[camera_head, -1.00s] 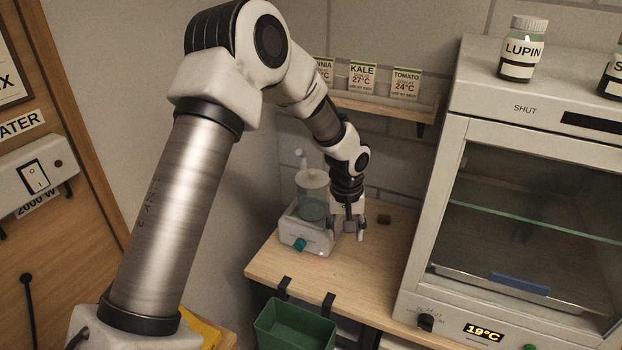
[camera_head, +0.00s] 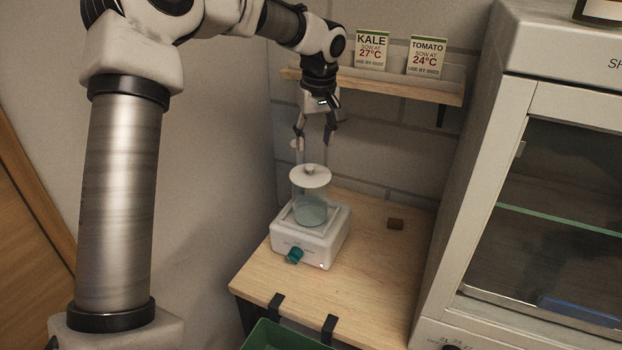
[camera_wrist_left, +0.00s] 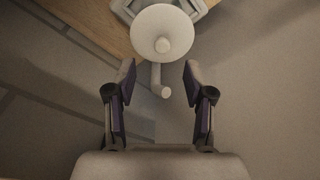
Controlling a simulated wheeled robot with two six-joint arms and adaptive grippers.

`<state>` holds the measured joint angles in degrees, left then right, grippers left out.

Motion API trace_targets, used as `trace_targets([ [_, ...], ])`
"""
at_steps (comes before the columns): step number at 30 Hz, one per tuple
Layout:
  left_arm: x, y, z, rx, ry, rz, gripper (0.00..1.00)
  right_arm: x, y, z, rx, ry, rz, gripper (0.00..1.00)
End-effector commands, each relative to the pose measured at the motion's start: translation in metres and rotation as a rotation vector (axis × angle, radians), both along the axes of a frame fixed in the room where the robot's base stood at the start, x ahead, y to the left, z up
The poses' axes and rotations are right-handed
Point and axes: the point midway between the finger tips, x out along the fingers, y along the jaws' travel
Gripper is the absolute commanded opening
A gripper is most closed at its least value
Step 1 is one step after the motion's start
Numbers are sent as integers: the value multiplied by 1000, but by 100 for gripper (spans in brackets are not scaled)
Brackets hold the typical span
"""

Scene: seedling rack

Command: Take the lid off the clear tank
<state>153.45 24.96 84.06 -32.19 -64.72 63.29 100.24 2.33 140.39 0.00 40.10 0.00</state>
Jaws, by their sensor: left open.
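The clear tank (camera_head: 311,209) stands upright on a white base unit (camera_head: 318,242) with a teal knob, near the back of the wooden bench. Its pale round lid (camera_head: 310,177) with a small central knob sits on top. My left gripper (camera_head: 313,150) points down above the lid, open and empty, apart from it. In the left wrist view the lid (camera_wrist_left: 164,29) and its knob lie beyond the open fingertips (camera_wrist_left: 158,78), toward the top of the picture. My right gripper is not in view.
A pale rod with a rounded end (camera_wrist_left: 161,89) stands beside the tank. A shelf with seed cards (camera_head: 375,82) is on the wall behind. A glass-fronted cabinet (camera_head: 475,190) stands right; a green bin (camera_head: 275,337) hangs in front.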

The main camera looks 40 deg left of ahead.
Motion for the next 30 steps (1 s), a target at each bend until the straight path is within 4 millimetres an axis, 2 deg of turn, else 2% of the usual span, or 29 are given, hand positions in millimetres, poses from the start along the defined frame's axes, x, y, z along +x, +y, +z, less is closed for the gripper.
trace_targets([
  [10,0,11,-49,-4,6,-2,53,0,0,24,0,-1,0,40],
  [13,1,13,-66,-3,4,-2,53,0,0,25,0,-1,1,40],
  [20,2,13,-71,-2,0,-2,53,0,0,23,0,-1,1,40],
  [23,2,13,-71,-2,0,-2,21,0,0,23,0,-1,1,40],
  [24,2,13,-71,-2,0,-2,7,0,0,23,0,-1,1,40],
  [25,2,13,-71,-2,0,-2,0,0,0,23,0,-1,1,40],
  [30,2,13,-71,-2,0,-2,0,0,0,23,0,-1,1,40],
])
